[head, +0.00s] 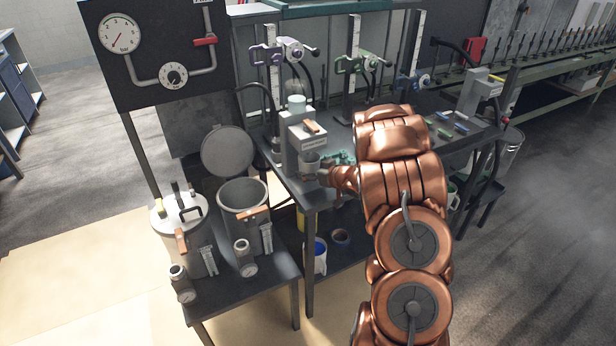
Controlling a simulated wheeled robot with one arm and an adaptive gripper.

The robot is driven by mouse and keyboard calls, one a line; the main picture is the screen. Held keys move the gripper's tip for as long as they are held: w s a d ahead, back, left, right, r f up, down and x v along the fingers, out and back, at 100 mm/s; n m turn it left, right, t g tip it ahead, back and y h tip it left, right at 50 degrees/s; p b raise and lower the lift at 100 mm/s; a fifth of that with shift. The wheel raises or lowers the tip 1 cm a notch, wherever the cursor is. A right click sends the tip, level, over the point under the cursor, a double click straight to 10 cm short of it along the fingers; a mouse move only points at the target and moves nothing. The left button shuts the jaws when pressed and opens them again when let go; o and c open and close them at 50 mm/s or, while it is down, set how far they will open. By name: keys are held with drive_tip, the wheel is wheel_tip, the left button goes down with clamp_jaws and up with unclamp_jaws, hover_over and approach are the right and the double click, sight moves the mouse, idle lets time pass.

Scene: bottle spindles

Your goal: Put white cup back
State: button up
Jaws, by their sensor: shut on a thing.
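My gripper (325,174) is at the left end of my copper arm, at the front left corner of the workbench. It is shut on a small pale cup (309,164), which I take to be the white cup. The cup looks upright, in front of the grey box-shaped machine (303,141). I cannot tell whether the cup's base touches anything. A second pale, slightly greenish cup (296,103) stands at the back of the machine. My arm hides part of the bench and most of the gripper's fingers.
Bottle spindles with purple (266,55), green (350,64) and blue (407,84) clamps stand along the bench's back. Small green pieces (340,157) lie beside my gripper. A lower table at left holds a lidded pot (180,215) and an open pot (243,205).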

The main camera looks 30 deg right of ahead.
sight(308, 184)
drive_tip(key=shift+w+a, duration=0.1)
drive_tip(key=shift+w, duration=0.35)
drive_tip(key=shift+w+f, duration=0.1)
drive_tip(key=shift+f, duration=0.2)
drive_tip(key=shift+f+p, duration=0.6)
drive_tip(key=shift+f, duration=0.9)
drive_tip(key=shift+f, duration=0.1)
drive_tip(key=o, duration=1.3)
drive_tip(key=shift+c, duration=0.2)
